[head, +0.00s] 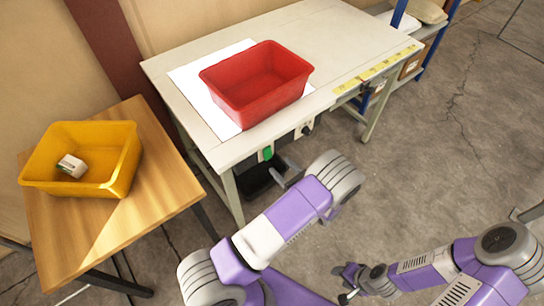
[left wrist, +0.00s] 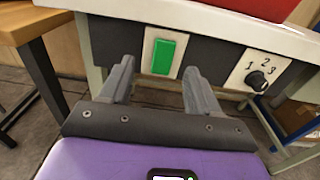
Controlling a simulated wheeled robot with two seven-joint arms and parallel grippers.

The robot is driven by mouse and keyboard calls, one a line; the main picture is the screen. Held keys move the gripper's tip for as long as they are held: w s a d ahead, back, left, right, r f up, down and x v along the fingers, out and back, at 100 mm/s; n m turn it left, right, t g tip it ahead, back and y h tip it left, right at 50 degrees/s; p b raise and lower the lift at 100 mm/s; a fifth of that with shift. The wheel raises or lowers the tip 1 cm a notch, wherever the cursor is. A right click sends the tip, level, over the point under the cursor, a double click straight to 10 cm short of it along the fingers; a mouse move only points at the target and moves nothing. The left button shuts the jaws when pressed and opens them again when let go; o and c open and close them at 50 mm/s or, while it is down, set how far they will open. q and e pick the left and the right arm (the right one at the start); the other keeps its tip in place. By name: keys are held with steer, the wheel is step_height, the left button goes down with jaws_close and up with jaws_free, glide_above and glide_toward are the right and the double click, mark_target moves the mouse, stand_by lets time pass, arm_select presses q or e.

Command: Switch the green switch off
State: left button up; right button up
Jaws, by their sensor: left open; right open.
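The green switch (head: 267,153) is on the dark panel under the front edge of the white table. In the left wrist view the green switch (left wrist: 163,57) sits on a white plate, between and beyond the two fingertips. My left gripper (head: 283,172) is open and empty, just in front of the panel and a little below the switch in the head view. Its fingers also show in the left wrist view (left wrist: 158,68); I cannot tell whether either touches the panel. My right gripper (head: 345,283) is open and empty over the floor at the lower right.
A black knob (left wrist: 257,81) marked 1, 2, 3 is right of the switch. A red bin (head: 257,97) stands on the white table (head: 330,45).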

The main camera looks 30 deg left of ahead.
mark_target(268, 151)
arm_select(q)
steer(key=x, duration=0.5)
steer(key=r+b+x, duration=0.1)
steer(key=x, duration=0.1)
steer(key=shift+w+a+f, duration=0.1)
steer(key=shift+w, duration=0.35)
steer(key=c, duration=1)
steer(key=t+y+b, duration=0.1)
steer(key=b, duration=0.1)
steer(key=f+y+b, duration=0.1)
steer(key=y+b, duration=0.1)
steer(key=shift+s+d+f+t+b, duration=0.15)
steer(key=shift+d+f+t+b, duration=0.2)
steer(key=shift+t, duration=0.05)
steer(key=shift+c, duration=0.2)
steer(key=shift+d+t+y+b, duration=0.1)
steer(key=shift+t+y+b, duration=0.2)
steer(key=shift+y+b, duration=0.35)
steer(key=shift+r, duration=0.1)
